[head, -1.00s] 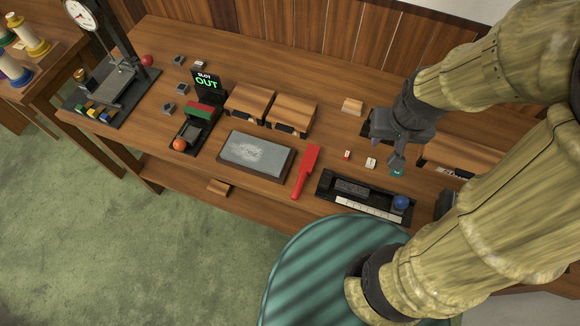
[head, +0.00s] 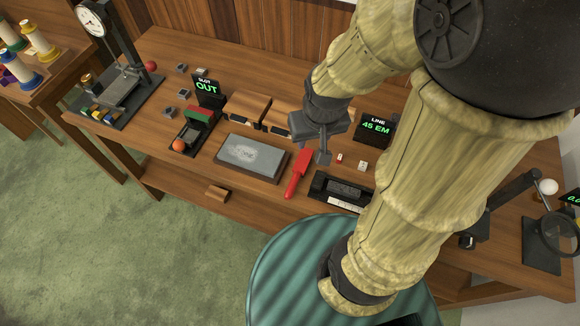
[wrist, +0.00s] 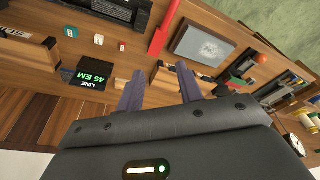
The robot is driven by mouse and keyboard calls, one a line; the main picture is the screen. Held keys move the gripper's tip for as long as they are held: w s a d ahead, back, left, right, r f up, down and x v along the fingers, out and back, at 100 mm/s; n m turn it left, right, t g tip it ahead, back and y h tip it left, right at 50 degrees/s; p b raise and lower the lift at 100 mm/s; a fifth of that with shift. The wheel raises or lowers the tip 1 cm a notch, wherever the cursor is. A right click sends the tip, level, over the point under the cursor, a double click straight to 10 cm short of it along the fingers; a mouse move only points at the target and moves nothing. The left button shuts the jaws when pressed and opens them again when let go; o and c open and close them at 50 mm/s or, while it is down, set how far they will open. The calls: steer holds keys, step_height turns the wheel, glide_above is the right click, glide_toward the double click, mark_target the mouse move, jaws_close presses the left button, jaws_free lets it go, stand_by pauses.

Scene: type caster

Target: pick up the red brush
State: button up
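The red brush (head: 298,175) lies on the wooden bench, just right of a grey stone slab. It has a broad head at the far end and a narrow handle toward the bench's front edge. In the wrist view the brush (wrist: 165,30) shows at the top, beyond the fingers, with its end cut off by the frame. My gripper (head: 322,157) is above the bench, close to the right of the brush head and apart from it. In the wrist view its two fingers (wrist: 159,84) are spread with nothing between them.
The slab (head: 253,157) stands left of the brush, and a black tray (head: 318,188) right of it. Small white and red tiles (head: 362,166) lie near a "LINE 45 EM" display (head: 375,128). Wooden boxes (head: 247,107) stand behind. A teal round seat (head: 300,262) is in front.

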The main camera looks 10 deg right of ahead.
steer(key=shift+a, duration=0.2)
steer(key=o, duration=0.6)
steer(key=shift+w+f, duration=0.15)
steer(key=shift+f, duration=0.1)
steer(key=shift+c, duration=0.2)
steer(key=m+g+b, duration=0.3)
steer(key=m+b, duration=0.4)
glide_above(301, 168)
step_height(301, 168, down, 10)
steer(key=shift+r, duration=0.15)
step_height(301, 168, down, 12)
steer(key=shift+f, duration=0.1)
